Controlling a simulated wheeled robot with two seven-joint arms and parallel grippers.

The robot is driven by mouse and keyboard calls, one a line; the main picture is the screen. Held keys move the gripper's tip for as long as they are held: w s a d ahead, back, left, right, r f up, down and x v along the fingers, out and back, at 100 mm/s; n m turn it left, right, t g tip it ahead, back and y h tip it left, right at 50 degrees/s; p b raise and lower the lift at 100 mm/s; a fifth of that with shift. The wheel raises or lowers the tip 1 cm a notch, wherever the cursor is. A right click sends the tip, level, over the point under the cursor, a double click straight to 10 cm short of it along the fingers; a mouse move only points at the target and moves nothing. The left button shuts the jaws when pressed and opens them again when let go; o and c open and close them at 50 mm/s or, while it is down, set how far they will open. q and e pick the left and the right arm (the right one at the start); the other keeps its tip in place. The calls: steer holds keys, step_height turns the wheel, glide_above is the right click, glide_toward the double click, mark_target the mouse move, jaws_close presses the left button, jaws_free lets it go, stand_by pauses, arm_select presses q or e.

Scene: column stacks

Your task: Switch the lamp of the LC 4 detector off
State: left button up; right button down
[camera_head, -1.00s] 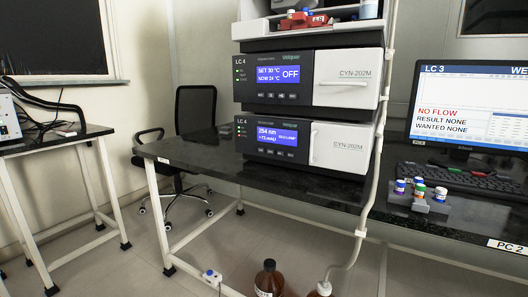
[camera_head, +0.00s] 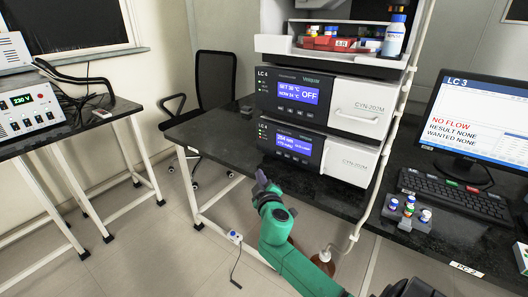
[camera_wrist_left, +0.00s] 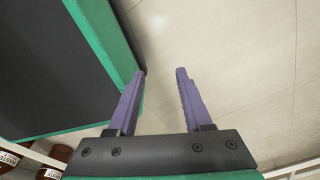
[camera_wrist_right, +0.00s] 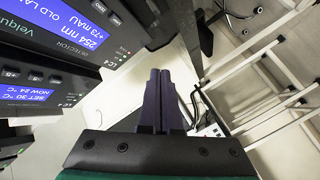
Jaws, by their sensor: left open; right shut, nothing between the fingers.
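The LC 4 detector (camera_head: 293,145) is the lower dark-fronted unit of the stack on the black bench. Its blue screen reads 254 nm and about +73 mAU, with further small lamp text beside it. A row of small buttons lies below the screen. In the right wrist view the detector panel (camera_wrist_right: 75,45) is at the upper left, with its screen and buttons. My right gripper (camera_head: 262,178) is shut and empty, in front of the bench edge, below and left of the detector, apart from it. My left gripper (camera_wrist_left: 161,73) is open and empty over the floor; the head view does not show it.
A tube runs down the stack's right side. A vial rack (camera_head: 408,214), keyboard (camera_head: 455,195) and LC 3 monitor (camera_head: 475,118) stand right. Brown bottles stand on the floor behind my arm.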

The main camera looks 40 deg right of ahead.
mark_target(279, 153)
arm_select(q)
steer(key=shift+s+a+f, duration=0.1)
steer(key=shift+s+a, duration=0.1)
steer(key=shift+s, duration=0.35)
arm_select(e)
steer(key=shift+w+d+r, duration=0.15)
steer(key=shift+d+r, duration=0.05)
steer(key=shift+r, duration=0.3)
steer(key=d, duration=0.2)
steer(key=w+d, duration=0.1)
steer(key=d, duration=0.1)
steer(key=w+d+b, duration=0.1)
steer(key=d, duration=0.2)
steer(key=shift+w+d+f, duration=0.1)
arm_select(q)
steer(key=shift+f, duration=0.5)
arm_select(e)
steer(key=shift+w+d, duration=0.15)
steer(key=shift+d, duration=0.45)
arm_select(q)
steer(key=shift+f, duration=0.1)
arm_select(e)
steer(key=shift+w+d, duration=0.15)
steer(key=shift+d, duration=0.25)
